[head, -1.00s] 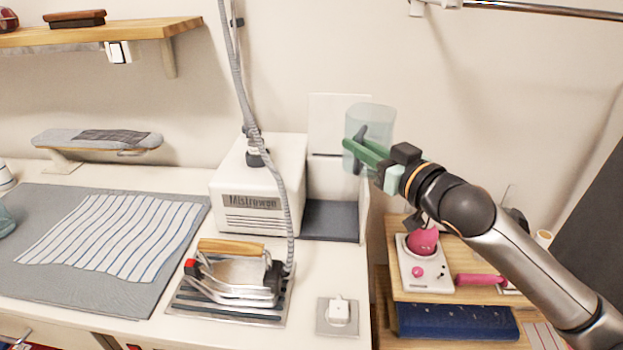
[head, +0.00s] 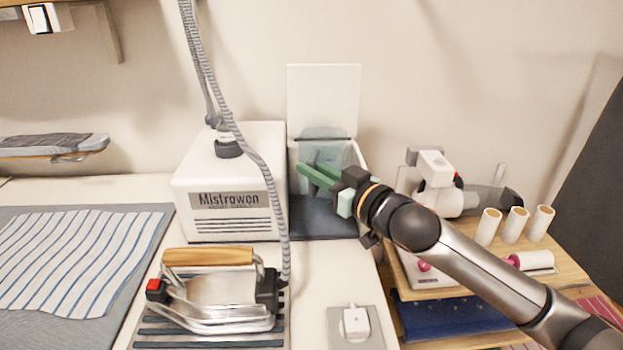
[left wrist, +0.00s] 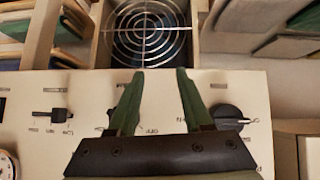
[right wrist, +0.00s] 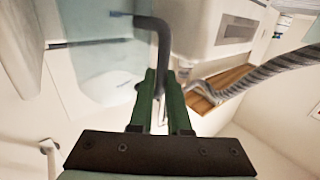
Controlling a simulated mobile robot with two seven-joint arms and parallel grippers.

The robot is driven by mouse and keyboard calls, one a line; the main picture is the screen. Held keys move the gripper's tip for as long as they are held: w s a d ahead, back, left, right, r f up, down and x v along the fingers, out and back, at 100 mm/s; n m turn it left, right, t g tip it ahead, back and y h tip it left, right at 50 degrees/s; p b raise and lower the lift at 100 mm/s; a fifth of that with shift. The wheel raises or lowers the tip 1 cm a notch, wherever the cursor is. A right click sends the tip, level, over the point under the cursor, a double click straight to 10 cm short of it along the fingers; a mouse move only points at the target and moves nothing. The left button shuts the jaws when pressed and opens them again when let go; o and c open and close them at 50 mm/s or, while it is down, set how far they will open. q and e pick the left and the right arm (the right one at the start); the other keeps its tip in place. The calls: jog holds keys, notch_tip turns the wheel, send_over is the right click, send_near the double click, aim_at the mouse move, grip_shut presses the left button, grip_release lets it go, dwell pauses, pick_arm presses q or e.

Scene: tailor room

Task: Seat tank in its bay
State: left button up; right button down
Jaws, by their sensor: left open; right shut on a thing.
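The tank (head: 323,134) is a translucent teal container with a dark grey handle. In the head view it is upright inside the bay, close to the bay's back. The bay (head: 323,90) has a tall white back panel and a dark floor, right of the white "Mistrowen" steam unit (head: 228,160). My right gripper (head: 306,170) is shut on the tank's handle (right wrist: 161,45). The tank's clear wall (right wrist: 95,60) fills the upper left of the right wrist view. The tank's bottom is hidden, so its contact with the floor cannot be told. My left gripper (left wrist: 158,98) is open and empty.
A hose (head: 255,150) hangs in front of the steam unit. The iron (head: 215,290) rests on its stand in front. A sewing machine (head: 435,185) and thread spools (head: 515,224) stand right. My left gripper faces a knobbed panel (left wrist: 245,90).

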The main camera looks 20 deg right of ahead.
jog(key=shift+f+b, duration=2.75)
jog(key=shift+b, duration=0.1)
jog(key=shift+p, duration=0.65)
jog(key=shift+f+b, duration=0.45)
jog(key=shift+f, duration=0.15)
jog(key=c, duration=1.2)
grip_release()
jog(key=shift+f, duration=0.1)
jog(key=shift+o, duration=0.2)
jog(key=shift+s, duration=0.1)
jog(key=b, duration=0.3)
send_near(314, 196)
jog(key=shift+s+d+f, duration=0.1)
jog(key=shift+s+f, duration=0.35)
jog(key=shift+f, duration=0.25)
